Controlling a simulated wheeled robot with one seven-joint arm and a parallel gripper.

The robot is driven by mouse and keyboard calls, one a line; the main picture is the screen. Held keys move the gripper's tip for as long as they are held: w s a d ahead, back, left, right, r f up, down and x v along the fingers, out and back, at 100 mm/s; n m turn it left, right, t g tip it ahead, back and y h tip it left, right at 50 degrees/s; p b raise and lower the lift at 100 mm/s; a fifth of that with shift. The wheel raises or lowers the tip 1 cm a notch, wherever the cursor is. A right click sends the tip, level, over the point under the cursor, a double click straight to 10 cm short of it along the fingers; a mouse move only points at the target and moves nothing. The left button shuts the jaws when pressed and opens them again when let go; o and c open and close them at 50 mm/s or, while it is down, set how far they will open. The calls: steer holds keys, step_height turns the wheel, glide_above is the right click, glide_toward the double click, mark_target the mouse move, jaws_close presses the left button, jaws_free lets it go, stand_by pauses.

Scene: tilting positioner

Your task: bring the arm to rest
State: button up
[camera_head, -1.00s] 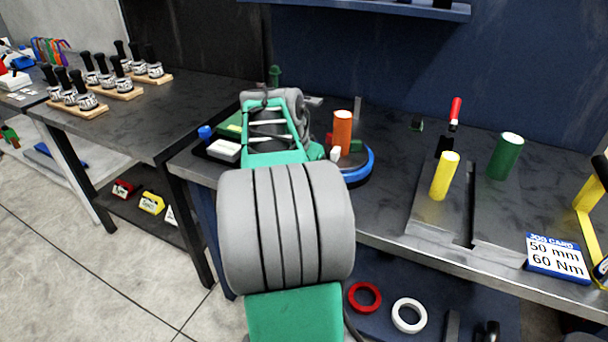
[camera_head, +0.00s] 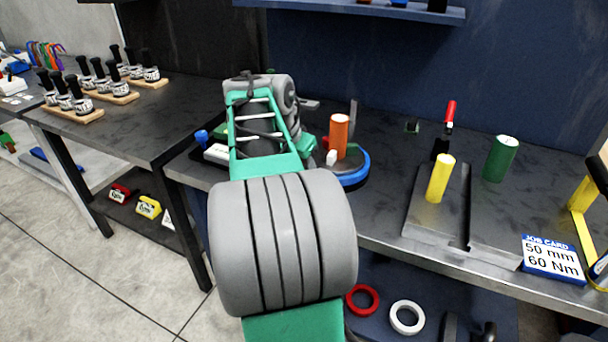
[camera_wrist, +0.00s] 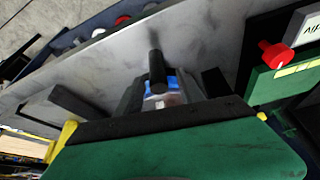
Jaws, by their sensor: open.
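My arm, green and grey, rises in the middle of the head view and reaches over the bench; it hides my gripper there. In the wrist view my gripper (camera_wrist: 172,92) shows as dark fingers set apart beyond a green housing. Between and beyond them is a black handle-like part (camera_wrist: 156,68) with a blue and clear piece under it; I cannot tell how far off it is. I see nothing clearly held. The turntable with a blue rim (camera_head: 358,172) is right of my arm, and an orange cylinder (camera_head: 339,135) stands upright on it.
A job card (camera_head: 553,257) is at the front edge. A red-handled tool (camera_head: 450,112) stands behind. A side bench (camera_head: 150,120) holds several black-handled pieces.

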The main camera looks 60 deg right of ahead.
steer(key=shift+v, duration=1.8)
